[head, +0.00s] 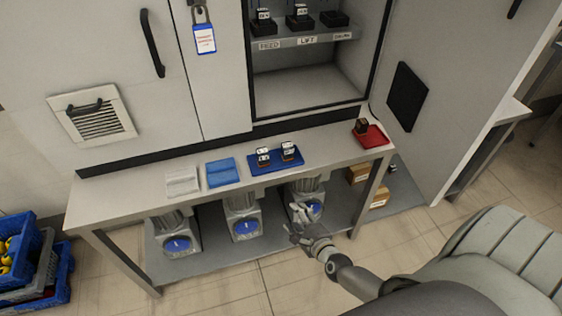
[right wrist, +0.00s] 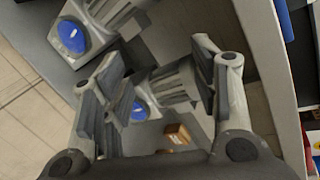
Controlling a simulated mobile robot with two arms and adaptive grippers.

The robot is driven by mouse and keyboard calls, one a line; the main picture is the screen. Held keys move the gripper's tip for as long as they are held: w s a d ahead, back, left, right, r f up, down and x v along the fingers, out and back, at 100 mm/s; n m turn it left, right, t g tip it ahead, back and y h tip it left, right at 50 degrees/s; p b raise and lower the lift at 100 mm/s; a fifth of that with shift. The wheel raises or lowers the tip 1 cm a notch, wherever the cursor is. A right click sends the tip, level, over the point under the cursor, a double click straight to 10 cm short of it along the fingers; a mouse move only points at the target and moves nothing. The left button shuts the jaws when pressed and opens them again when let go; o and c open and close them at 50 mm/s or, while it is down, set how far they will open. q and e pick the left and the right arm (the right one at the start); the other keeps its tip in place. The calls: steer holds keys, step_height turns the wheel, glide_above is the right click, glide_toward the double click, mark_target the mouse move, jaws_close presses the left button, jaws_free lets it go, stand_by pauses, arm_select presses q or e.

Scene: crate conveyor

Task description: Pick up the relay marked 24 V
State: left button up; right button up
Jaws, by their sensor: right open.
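Two dark relays with white label faces, the left one (head: 263,157) and the right one (head: 288,151), stand on a blue tray (head: 276,163) on the bench. A dark relay (head: 361,126) sits in a red tray (head: 377,138) at the bench's right end. Two more relays, (head: 264,15) and (head: 299,12), sit on black bases on the cabinet shelf. The markings are too small to read, so I cannot tell which is 24 V. My right gripper (head: 303,222) is open and empty, in front of the bench and below its top; the right wrist view shows its spread fingers (right wrist: 160,65). My left gripper is out of view.
The bench top (head: 145,190) also holds a white cloth (head: 183,182) and a blue cloth (head: 222,172). Grey motors (head: 245,222) stand on the lower shelf behind my gripper. Blue crates (head: 30,260) stand at the left. Another black base (head: 335,18) is on the cabinet shelf.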

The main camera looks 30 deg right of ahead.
steer(key=w+r+m, duration=0.1)
steer(key=r+m, duration=0.1)
steer(key=r, duration=0.1)
steer(key=w+d+r+m+t+h+b, duration=0.1)
steer(key=r+m, duration=0.1)
steer(key=m, duration=0.1)
steer(key=w+d+r+m+t, duration=0.1)
steer(key=r+m, duration=0.1)
steer(key=r, duration=0.1)
steer(key=shift+w+r+m+h, duration=0.3)
steer(key=shift+m, duration=0.1)
steer(key=m+t+h+b, duration=0.1)
steer(key=m, duration=0.5)
glide_toward(289, 150)
steer(key=f, duration=0.1)
steer(key=shift+m+h, duration=0.4)
steer(key=shift+m, duration=0.2)
steer(key=x, duration=0.6)
steer(key=shift+w+a+r, duration=0.1)
steer(key=shift+w+r, duration=0.1)
steer(key=shift+w, duration=0.05)
steer(key=shift+w+r, duration=0.2)
steer(key=shift+w, duration=0.3)
steer(key=shift+p+x, duration=0.3)
steer(key=shift+x, duration=1.85)
steer(key=shift+c, duration=0.2)
steer(key=c, duration=1.1)
